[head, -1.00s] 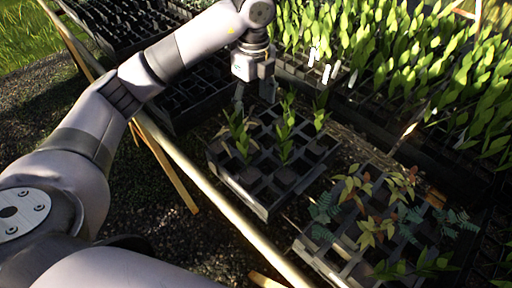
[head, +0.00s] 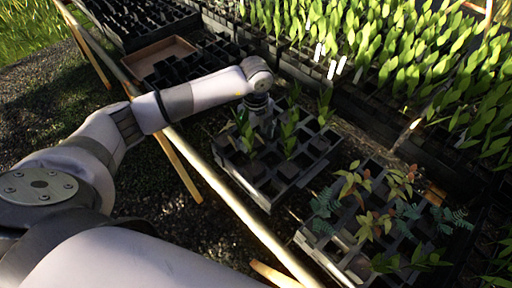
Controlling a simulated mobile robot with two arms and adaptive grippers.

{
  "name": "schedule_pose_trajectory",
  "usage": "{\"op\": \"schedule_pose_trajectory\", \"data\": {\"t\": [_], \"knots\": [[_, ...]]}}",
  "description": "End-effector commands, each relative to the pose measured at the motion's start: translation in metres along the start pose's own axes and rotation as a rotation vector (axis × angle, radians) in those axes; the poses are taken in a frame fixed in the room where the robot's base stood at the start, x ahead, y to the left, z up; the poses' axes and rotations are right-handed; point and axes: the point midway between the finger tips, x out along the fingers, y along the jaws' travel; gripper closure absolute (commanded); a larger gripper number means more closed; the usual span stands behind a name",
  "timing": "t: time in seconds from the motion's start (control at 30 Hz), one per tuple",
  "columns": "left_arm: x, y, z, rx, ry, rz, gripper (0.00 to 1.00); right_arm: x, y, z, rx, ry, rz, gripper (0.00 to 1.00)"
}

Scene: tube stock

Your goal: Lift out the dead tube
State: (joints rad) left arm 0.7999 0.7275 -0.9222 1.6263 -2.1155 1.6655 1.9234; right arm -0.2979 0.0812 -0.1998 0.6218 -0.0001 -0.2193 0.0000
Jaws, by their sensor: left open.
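A black tube tray (head: 243,178) sits on the bench in the middle of the head view. Several cells hold dark tubes, some with upright green plants (head: 289,136), and other cells are empty. My left gripper (head: 268,130) points down over the back left part of this tray, between the plants. It is open, but its fingertips are partly hidden by leaves and shadow. I cannot tell which tube is the dead one; it may be behind the gripper or the leaves. My right gripper is not in view.
A second tray (head: 318,246) with reddish and green seedlings stands at the lower right. Dense rows of tall green plants (head: 400,50) fill the back. A brown shallow tray (head: 160,60) lies at the back left among black trays. A pale bench rail (head: 235,195) runs along the near side.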

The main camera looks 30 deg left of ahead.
Motion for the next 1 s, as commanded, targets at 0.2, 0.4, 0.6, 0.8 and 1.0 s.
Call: {"op": "schedule_pose_trajectory", "data": {"t": [0.2, 0.4, 0.6, 0.8, 1.0], "knots": [[0.0144, -0.0008, -0.0008, 0.002, 0.0, -0.002, 0.35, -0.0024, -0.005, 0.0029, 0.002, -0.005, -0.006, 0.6], [0.0142, -0.0009, -0.0007, 0.002, 0.0, -0.002, 0.38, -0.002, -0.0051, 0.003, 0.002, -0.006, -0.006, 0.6], [0.014, -0.0009, -0.0006, 0.002, 0.0, -0.002, 0.51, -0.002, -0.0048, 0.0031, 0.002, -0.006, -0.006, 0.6], [0.0138, -0.0009, -0.0006, 0.002, 0.0, -0.002, 0.65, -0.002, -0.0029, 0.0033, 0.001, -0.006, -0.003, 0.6], [0.0137, -0.0009, -0.0005, 0.001, 0.0, -0.002, 0.78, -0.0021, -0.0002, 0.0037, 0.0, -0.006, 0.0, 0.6]]}}
